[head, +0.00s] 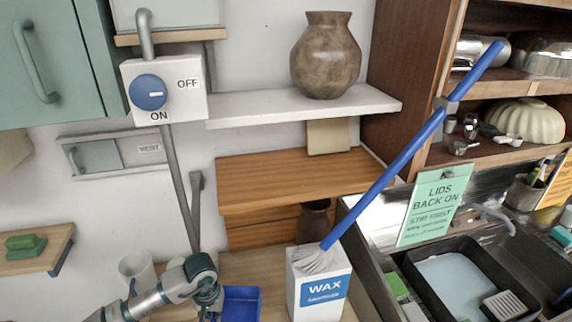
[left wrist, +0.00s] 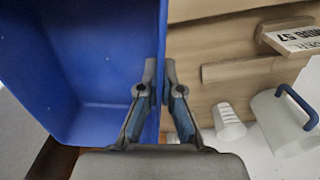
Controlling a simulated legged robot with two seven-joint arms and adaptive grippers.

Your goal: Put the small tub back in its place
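A blue open tub (head: 240,303) shows at the bottom of the head view, just right of my left gripper (head: 212,298). In the left wrist view the blue tub (left wrist: 90,50) fills the left side, with its open inside facing the camera. The fingers of my left gripper (left wrist: 160,75) sit close together on the two sides of the tub's wall, one inside and one outside, and appear closed on it. Whether the tub rests on the surface below cannot be told. My right gripper is in neither view.
A white WAX box (head: 318,285) with a long blue-handled brush (head: 385,162) stands right of the tub. A pale cup (left wrist: 228,120) and a white bucket with a blue handle (left wrist: 280,125) stand at right in the wrist view. The wooden shelf (head: 280,180) is mostly clear.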

